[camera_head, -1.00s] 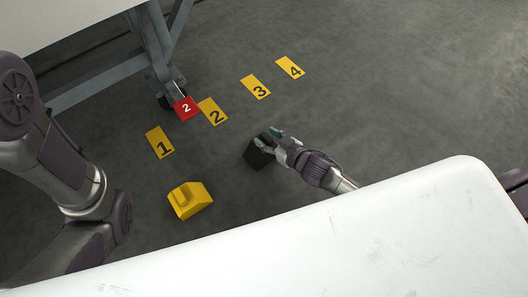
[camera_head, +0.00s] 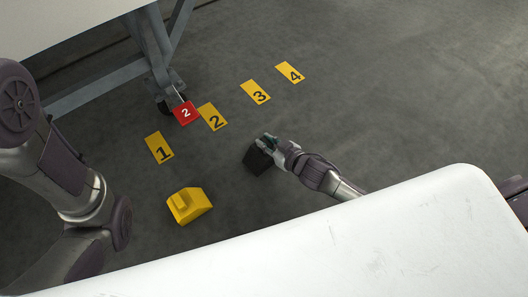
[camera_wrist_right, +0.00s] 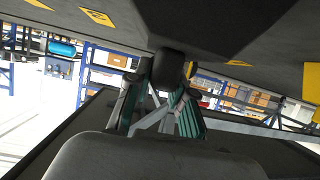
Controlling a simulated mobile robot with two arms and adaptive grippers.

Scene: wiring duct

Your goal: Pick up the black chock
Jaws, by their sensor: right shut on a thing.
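The black chock (camera_head: 255,160) is on the grey floor in the middle of the head view, right of the yellow chock. My right gripper (camera_head: 267,142) reaches it from the right and is shut on its upper part. In the right wrist view the fingers (camera_wrist_right: 163,92) close on a dark grip of the black chock (camera_wrist_right: 205,25), whose body fills the top middle. I cannot tell whether the chock touches the floor. My left arm shows at the left of the head view; its gripper is out of view.
A yellow chock (camera_head: 188,205) sits on the floor to the left. Yellow floor plates numbered 1 (camera_head: 159,148), 2 (camera_head: 212,117), 3 (camera_head: 255,92) and 4 (camera_head: 290,73) lie beyond. A red tag 2 (camera_head: 185,112) is by a caster of the grey frame (camera_head: 150,50).

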